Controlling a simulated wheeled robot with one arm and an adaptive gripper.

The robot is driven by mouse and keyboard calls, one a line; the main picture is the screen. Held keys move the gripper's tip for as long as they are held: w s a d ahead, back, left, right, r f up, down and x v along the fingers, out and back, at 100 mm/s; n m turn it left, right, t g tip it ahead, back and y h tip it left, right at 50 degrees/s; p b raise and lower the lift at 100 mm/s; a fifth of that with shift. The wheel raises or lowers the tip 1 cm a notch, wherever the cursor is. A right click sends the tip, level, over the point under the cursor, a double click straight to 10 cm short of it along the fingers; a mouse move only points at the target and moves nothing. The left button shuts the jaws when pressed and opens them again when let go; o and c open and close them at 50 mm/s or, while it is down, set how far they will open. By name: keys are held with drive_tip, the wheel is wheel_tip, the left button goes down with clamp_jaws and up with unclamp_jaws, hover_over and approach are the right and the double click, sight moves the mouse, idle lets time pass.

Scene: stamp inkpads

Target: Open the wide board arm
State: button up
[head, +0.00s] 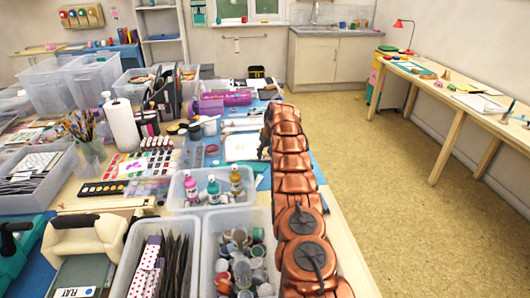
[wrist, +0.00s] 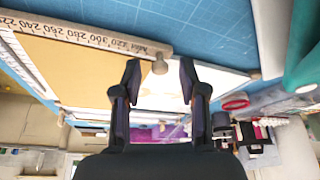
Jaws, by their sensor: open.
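In the wrist view, a tan board (wrist: 75,65) lies on a blue gridded mat (wrist: 215,30). A pale arm with printed ruler numbers (wrist: 70,33) runs along the board's edge and ends near a small grey-beige knob (wrist: 160,66). My gripper (wrist: 159,70) is open, with its two dark fingers on either side of the knob. I cannot tell whether either finger touches it. In the head view, a white panel in a pale frame (head: 240,147) lies just left of my copper arm; it may be the same board. My gripper is mostly hidden there.
Bins of jars (head: 240,258) and paint bottles (head: 213,190) crowd the table left of my arm. A paper towel roll (head: 121,125) stands further left. In the wrist view, a teal object (wrist: 306,66) and a red ring (wrist: 235,102) are at right. Open floor (head: 390,190) lies right.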

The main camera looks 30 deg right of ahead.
clamp_jaws()
idle(0.3)
idle(0.4)
